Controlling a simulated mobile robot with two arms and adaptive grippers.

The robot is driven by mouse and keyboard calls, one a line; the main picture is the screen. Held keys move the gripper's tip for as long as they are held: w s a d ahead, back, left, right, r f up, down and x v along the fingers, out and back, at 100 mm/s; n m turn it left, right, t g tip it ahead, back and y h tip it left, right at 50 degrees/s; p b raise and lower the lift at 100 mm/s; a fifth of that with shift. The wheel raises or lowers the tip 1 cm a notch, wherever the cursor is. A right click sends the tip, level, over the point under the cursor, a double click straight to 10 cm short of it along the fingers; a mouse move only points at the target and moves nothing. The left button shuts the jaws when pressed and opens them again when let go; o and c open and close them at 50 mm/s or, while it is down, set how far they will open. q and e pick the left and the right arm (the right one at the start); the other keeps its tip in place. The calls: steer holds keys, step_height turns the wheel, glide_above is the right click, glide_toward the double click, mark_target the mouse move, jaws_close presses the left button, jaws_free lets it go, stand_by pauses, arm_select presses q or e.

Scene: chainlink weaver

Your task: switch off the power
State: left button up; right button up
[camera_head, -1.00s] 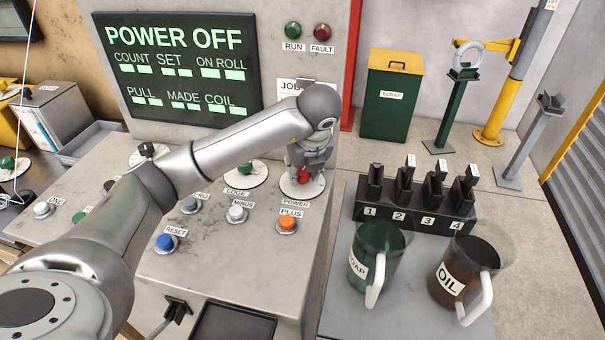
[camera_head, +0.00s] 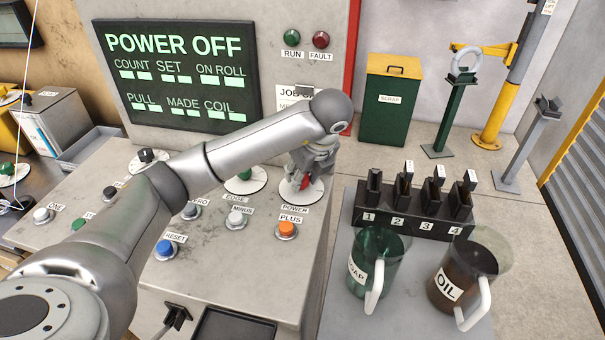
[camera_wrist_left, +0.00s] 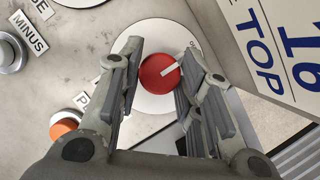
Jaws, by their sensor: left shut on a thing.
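The red power knob (camera_head: 305,182) sits on a round white plate (camera_head: 289,190) above the POWER label at the console's right edge. My left gripper (camera_head: 304,172) reaches down over it and is shut on it. In the left wrist view the red knob (camera_wrist_left: 152,82) shows between the two fingers (camera_wrist_left: 160,72), with its white pointer line towards the upper right, near partly hidden plate lettering. The display (camera_head: 180,75) reads POWER OFF in large green letters. My right gripper is not in view.
Nearby on the console are an orange PLUS button (camera_head: 286,229), a MINUS button (camera_head: 236,218) and a blue RESET button (camera_head: 165,249). Right of it stand a row of numbered black holders (camera_head: 412,215), a green SOAP jug (camera_head: 375,262) and an OIL jug (camera_head: 460,275).

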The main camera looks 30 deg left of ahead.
arm_select(q)
steer(key=o, duration=1)
steer(key=shift+r, duration=0.1)
steer(key=v, duration=1.2)
